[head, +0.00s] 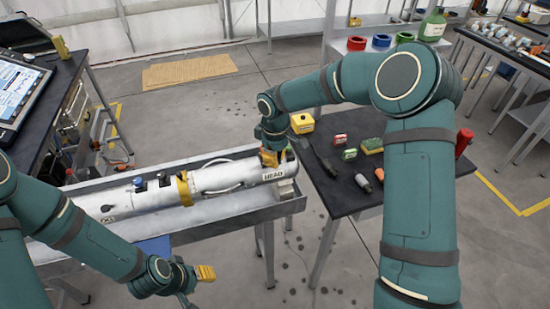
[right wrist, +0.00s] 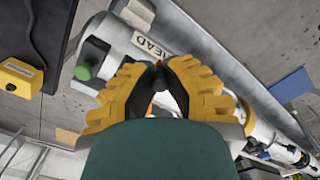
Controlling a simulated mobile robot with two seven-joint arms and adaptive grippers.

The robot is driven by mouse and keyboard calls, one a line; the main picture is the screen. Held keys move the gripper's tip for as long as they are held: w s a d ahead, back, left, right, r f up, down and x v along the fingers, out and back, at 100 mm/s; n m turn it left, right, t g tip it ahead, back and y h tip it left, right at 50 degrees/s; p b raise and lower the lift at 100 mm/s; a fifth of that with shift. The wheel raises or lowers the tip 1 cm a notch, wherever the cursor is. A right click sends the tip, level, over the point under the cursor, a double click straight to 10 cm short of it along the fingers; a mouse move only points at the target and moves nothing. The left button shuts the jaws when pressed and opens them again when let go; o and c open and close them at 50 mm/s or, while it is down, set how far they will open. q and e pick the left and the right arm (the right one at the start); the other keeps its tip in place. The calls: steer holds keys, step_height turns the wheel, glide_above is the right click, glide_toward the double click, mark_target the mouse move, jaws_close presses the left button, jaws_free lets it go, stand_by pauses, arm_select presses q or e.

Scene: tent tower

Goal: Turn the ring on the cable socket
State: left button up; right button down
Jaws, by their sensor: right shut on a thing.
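A silver cylinder (head: 215,178) marked HEAD lies along a metal trough; its HEAD end also shows in the right wrist view (right wrist: 118,50). My right gripper (head: 269,158) is on top of the cylinder near that end. In the right wrist view its yellow fingers (right wrist: 158,78) are closed together, with a small orange-red piece showing between the dark tips. The ring on the cable socket is mostly hidden by these fingers. My left gripper (head: 200,274) hangs in front of the trough, apart from the cylinder; its jaw opening is unclear.
The trough (head: 255,211) has raised walls. A dark table (head: 345,205) at right holds a yellow box (head: 302,123), a green sponge-like block (head: 371,146) and small tools. A console (head: 20,95) stands at the left. Floor behind the trough is mostly free.

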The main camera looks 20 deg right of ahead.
steer(key=shift+a, duration=0.1)
steer(key=a+m+b, duration=0.1)
steer(key=m, duration=0.2)
steer(key=w+a+m+b, duration=0.1)
steer(key=a+m, duration=0.1)
steer(key=m, duration=0.1)
steer(key=a+m+b, duration=0.1)
steer(key=m, duration=0.2)
steer(key=shift+w+a, duration=0.2)
steer(key=shift+w, duration=0.15)
steer(key=w+m, duration=0.1)
steer(key=m, duration=0.1)
steer(key=w+a+m, duration=0.1)
steer(key=m, duration=0.1)
steer(key=shift+a+r+m, duration=0.1)
steer(key=shift+a+m, duration=0.05)
steer(key=shift+m, duration=0.15)
steer(key=shift+w+a+m+p, duration=0.15)
steer(key=shift+w+m+p, duration=0.35)
steer(key=shift+m, duration=0.6)
steer(key=shift+w+a+m+p, duration=0.1)
steer(key=shift+w+m+p, duration=0.15)
steer(key=shift+w+m, duration=0.6)
steer(key=shift+s+m, duration=0.2)
steer(key=shift+m, duration=0.15)
steer(key=c, duration=1)
jaws_free()
